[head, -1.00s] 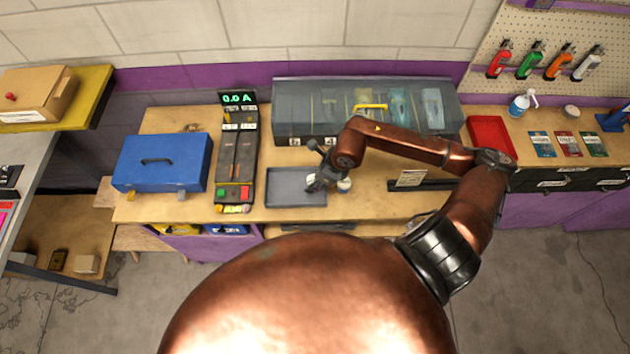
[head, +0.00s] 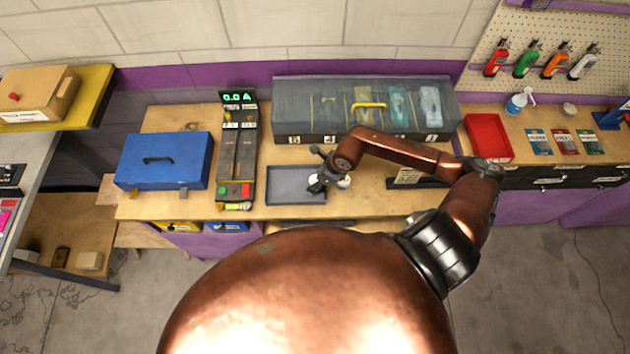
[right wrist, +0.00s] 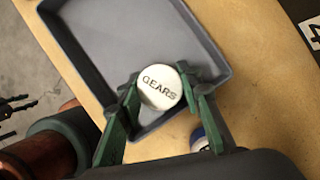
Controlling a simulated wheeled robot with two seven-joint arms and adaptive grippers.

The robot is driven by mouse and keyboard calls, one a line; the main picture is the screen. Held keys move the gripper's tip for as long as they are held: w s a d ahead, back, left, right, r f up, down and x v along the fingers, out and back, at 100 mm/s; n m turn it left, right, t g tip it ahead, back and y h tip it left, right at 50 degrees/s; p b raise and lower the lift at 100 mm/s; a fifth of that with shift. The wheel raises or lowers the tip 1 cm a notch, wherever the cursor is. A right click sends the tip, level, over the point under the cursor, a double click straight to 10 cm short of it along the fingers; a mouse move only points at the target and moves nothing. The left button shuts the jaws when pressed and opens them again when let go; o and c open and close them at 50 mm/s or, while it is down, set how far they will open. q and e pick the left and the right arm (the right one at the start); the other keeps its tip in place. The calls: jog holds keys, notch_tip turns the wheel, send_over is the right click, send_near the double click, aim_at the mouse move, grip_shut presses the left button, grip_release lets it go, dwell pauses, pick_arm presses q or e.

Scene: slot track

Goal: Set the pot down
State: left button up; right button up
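The pot has a round white lid marked "GEARS" and shows in the right wrist view (right wrist: 160,86). My right gripper (right wrist: 160,92) has one green finger on each side of it and appears shut on it. In the head view my right gripper (head: 318,184) is at the right end of the grey tray (head: 285,199), and the pot is mostly hidden by it. In the right wrist view the pot overlaps the tray's (right wrist: 206,45) near corner; its height above the tray is hard to tell.
A second white-lidded pot (head: 344,182) stands on the bench just right of the tray. The slot track (head: 238,150) and a blue toolbox (head: 162,162) are to the left. A clear-lidded case (head: 290,110) stands behind. The tray's left part is empty.

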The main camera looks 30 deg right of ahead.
jog(key=o, duration=0.4)
jog(key=shift+r, duration=0.1)
jog(key=shift+r, duration=0.15)
jog(key=b+v, duration=0.2)
jog(key=v, duration=0.9)
jog(key=shift+s+d+r, duration=0.15)
jog(key=shift+d+r, duration=0.05)
jog(key=shift+r, duration=0.15)
